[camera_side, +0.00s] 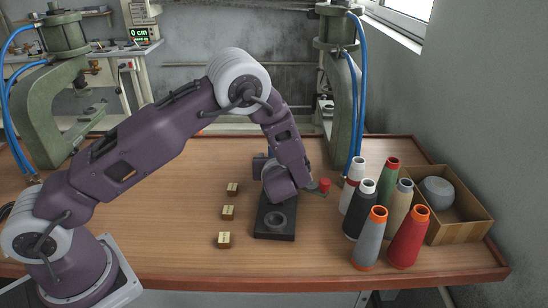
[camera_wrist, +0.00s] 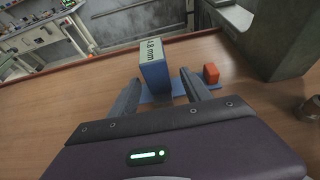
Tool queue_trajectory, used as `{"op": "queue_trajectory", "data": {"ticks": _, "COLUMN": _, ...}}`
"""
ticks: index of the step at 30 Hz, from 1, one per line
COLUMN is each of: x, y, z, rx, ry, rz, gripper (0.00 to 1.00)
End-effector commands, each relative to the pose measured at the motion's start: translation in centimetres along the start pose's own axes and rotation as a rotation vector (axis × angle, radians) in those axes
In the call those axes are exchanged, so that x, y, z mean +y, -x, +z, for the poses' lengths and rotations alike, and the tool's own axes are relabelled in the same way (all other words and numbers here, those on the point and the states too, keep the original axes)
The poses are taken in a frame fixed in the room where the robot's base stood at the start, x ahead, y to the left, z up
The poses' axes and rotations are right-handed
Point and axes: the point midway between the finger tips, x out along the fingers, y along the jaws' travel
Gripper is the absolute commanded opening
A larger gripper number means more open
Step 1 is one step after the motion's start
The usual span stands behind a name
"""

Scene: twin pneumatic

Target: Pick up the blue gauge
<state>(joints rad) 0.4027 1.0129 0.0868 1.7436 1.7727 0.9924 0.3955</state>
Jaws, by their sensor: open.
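The blue gauge (camera_wrist: 156,76) stands upright in the wrist view, a tall block whose light top face reads about 4.8 mm. Blue flat material (camera_wrist: 180,89) shows at its foot. My gripper (camera_wrist: 160,77) is open, with one finger to the left of the gauge and one to the right. The gauge appears between or just beyond the fingertips; I cannot tell whether a finger touches it.
A small orange-red block (camera_wrist: 211,73) is right of the gauge. A black block with a ring (camera_side: 275,220) and small wooden blocks (camera_side: 228,212) lie nearer the side camera.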

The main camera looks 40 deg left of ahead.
Motion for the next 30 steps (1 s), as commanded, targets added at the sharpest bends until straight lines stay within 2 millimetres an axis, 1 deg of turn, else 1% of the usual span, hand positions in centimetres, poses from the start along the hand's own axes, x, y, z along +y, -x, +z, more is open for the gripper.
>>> {"op": "queue_trajectory", "data": {"ticks": 1, "x": 0.1, "y": -0.8, "z": 0.0, "rx": -0.001, "ry": 0.002, "rz": 0.002, "gripper": 0.56}}
{"op": "queue_trajectory", "data": {"ticks": 5, "x": 0.1, "y": -2.4, "z": 0.0, "rx": 0.001, "ry": 0.002, "rz": 0.002, "gripper": 0.56}}
{"op": "queue_trajectory", "data": {"ticks": 9, "x": 0.3, "y": -5.2, "z": 0.1, "rx": 0.0, "ry": 0.005, "rz": 0.004, "gripper": 0.56}}
{"op": "queue_trajectory", "data": {"ticks": 12, "x": 0.2, "y": -6.5, "z": 0.1, "rx": 0.002, "ry": 0.003, "rz": 0.003, "gripper": 0.56}}
{"op": "queue_trajectory", "data": {"ticks": 15, "x": 0.1, "y": -7.0, "z": 0.1, "rx": 0.001, "ry": 0.003, "rz": 0.001, "gripper": 0.56}}
{"op": "queue_trajectory", "data": {"ticks": 19, "x": 0.2, "y": -6.9, "z": 0.1, "rx": 0.001, "ry": 0.003, "rz": 0.001, "gripper": 0.56}}
{"op": "queue_trajectory", "data": {"ticks": 20, "x": 0.2, "y": -6.9, "z": 0.1, "rx": 0.001, "ry": 0.003, "rz": 0.001, "gripper": 0.54}}
{"op": "queue_trajectory", "data": {"ticks": 21, "x": 0.2, "y": -6.9, "z": 0.1, "rx": 0.002, "ry": 0.003, "rz": 0.001, "gripper": 0.47}}
{"op": "queue_trajectory", "data": {"ticks": 23, "x": 0.2, "y": -6.9, "z": 0.1, "rx": 0.002, "ry": 0.003, "rz": 0.001, "gripper": 0.35}}
{"op": "queue_trajectory", "data": {"ticks": 24, "x": 0.2, "y": -6.9, "z": 0.1, "rx": 0.002, "ry": 0.003, "rz": 0.001, "gripper": 0.27}}
{"op": "queue_trajectory", "data": {"ticks": 28, "x": 0.2, "y": -6.9, "z": 0.1, "rx": 0.002, "ry": 0.003, "rz": 0.002, "gripper": 0.01}}
{"op": "queue_trajectory", "data": {"ticks": 30, "x": 0.2, "y": -6.9, "z": 0.1, "rx": 0.002, "ry": 0.003, "rz": 0.002, "gripper": 0.0}}
